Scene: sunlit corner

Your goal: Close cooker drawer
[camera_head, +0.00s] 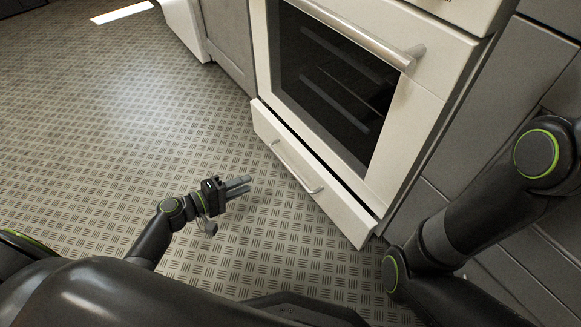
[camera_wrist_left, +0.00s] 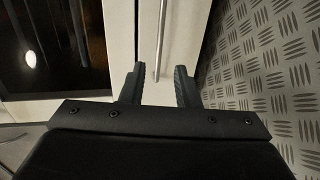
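The cooker drawer (camera_head: 310,175) is the white panel low on the cooker in the head view. It stands out from the cooker front, with a dark gap along its top edge. Its metal bar handle (camera_head: 296,168) also shows in the left wrist view (camera_wrist_left: 167,40). My left gripper (camera_head: 248,184) is in front of the drawer, to the left of the handle and apart from it in the head view. Its two fingers are parted and nothing shows between them in the head view. In the wrist view the handle appears ahead between the fingertips. My right gripper is outside the views.
The white cooker (camera_head: 412,105) has a dark glass oven door, which looks shut, with a bar handle (camera_head: 365,33) above. Grey cabinets (camera_head: 229,38) flank it. My right arm is close to the cabinets at right. The patterned floor (camera_head: 120,120) at left is clear.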

